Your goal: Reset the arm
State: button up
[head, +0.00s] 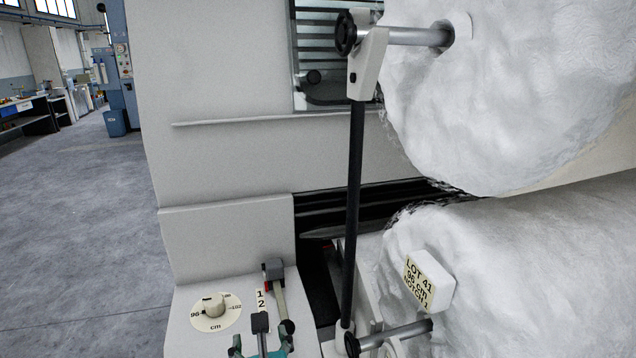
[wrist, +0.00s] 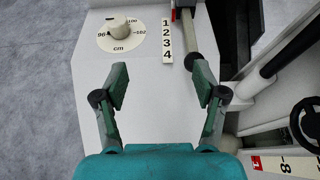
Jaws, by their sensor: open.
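My gripper (wrist: 160,84) shows in the wrist view with its two green-padded fingers spread wide and nothing between them. Below them is the pale top of a machine console (wrist: 150,125). In the head view only parts of the gripper show at the bottom edge, low over the console. A lever (wrist: 192,38) with a grey shaft stands beside a number strip (wrist: 167,36) marked 1 to 4. The right finger overlaps the lower end of the lever in the wrist view; I cannot tell whether they touch.
A round dial (head: 214,308) marked in cm sits on the console. Two large white fibre rolls (head: 510,90) fill the right side, the lower one bearing a LOT 41 tag (head: 428,281). A dark upright rod (head: 354,210) stands before them. Open grey floor (head: 80,220) lies left.

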jog(key=s+d+f+m, duration=1.4)
jog(key=d+f+m, duration=0.3)
jog(key=d+f, duration=0.1)
jog(key=s+d+r+m+t+h, duration=0.1)
jog(key=s+d+m, duration=0.4)
jog(key=s+m, duration=0.6)
jog(key=s+d+r+m+h, duration=0.2)
jog(key=s+d+m, duration=0.3)
jog(key=s+m, duration=0.6)
jog(key=s, duration=0.3)
jog(key=shift+d+r+t+h, duration=0.2)
jog(key=shift+d+t+h, duration=0.15)
jog(key=shift+t+h, duration=0.05)
